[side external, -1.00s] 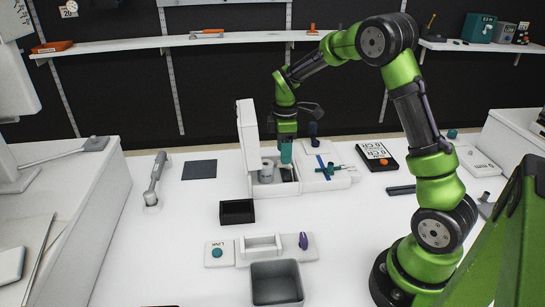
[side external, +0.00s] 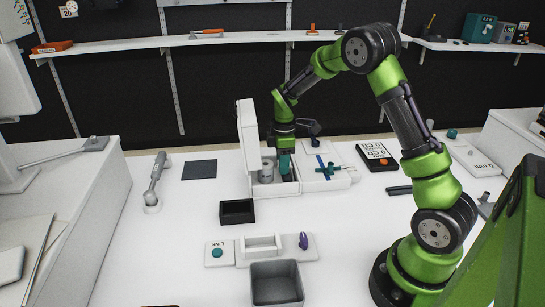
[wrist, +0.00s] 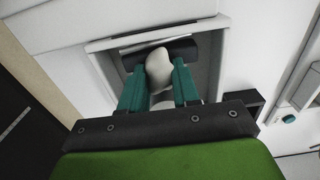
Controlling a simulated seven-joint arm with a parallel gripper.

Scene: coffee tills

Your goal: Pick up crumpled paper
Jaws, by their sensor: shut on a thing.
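The crumpled paper (wrist: 158,60) shows in the wrist view as a pale, rounded lump. It is between the two teal fingers of my gripper (wrist: 160,73), which is shut on it. The fingers reach into the recessed opening of a white machine (wrist: 103,66). In the side view my gripper (side external: 285,168) points down into the open bay of this machine (side external: 260,187), beside a grey cylinder (side external: 266,171). The paper is hidden in the side view. A dark bar (wrist: 186,49) lies just behind the paper.
The machine's raised white lid (side external: 246,138) stands left of my gripper. A black tray (side external: 237,211) and a grey bin (side external: 277,283) stand in front. The white counter to the left is mostly clear.

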